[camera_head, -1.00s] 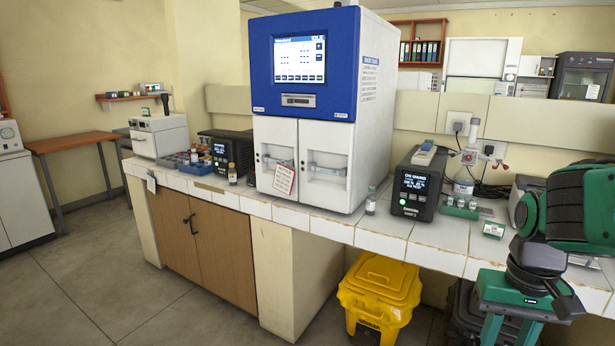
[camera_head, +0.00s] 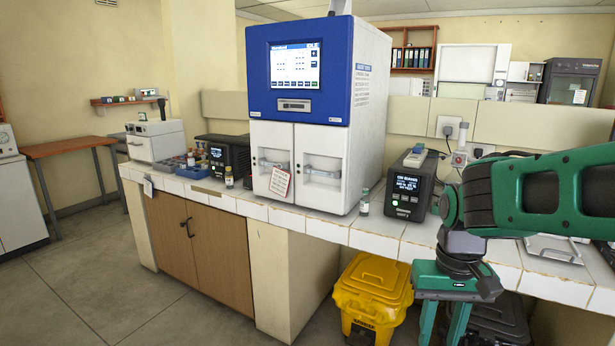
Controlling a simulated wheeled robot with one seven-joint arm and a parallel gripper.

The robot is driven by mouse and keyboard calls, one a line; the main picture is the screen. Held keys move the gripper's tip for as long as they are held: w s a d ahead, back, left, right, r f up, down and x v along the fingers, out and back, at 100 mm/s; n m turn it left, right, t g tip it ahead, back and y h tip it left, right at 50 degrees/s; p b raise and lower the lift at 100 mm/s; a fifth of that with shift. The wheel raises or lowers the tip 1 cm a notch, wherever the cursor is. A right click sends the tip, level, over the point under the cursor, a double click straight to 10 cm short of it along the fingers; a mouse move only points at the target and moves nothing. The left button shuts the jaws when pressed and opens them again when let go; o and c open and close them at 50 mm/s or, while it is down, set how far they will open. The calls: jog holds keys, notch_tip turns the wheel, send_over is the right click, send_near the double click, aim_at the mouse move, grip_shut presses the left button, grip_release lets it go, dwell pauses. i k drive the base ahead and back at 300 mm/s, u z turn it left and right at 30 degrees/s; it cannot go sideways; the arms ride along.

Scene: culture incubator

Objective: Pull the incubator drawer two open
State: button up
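The incubator (camera_head: 308,120) is a white cabinet with a blue top and a lit screen. Two tall white drawer fronts sit side by side below the blue part, a left one (camera_head: 271,145) and a right one (camera_head: 322,150). Both look shut, and each has a horizontal handle: left (camera_head: 272,164), right (camera_head: 322,172). My gripper (camera_head: 443,322) hangs down at the lower right, well apart from the incubator. Its two green fingers stand apart with nothing seen between them. Their tips are cut off by the lower edge.
A red-lettered tag (camera_head: 280,182) hangs by the left handle. A small vial (camera_head: 363,203) and a black device with a lit display (camera_head: 405,190) stand right of the incubator. A yellow bin (camera_head: 373,285) sits under the bench. The floor (camera_head: 110,285) at left is clear.

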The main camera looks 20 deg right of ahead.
aim_at(322, 151)
jog(key=i, duration=0.95)
jog(key=z, duration=0.05)
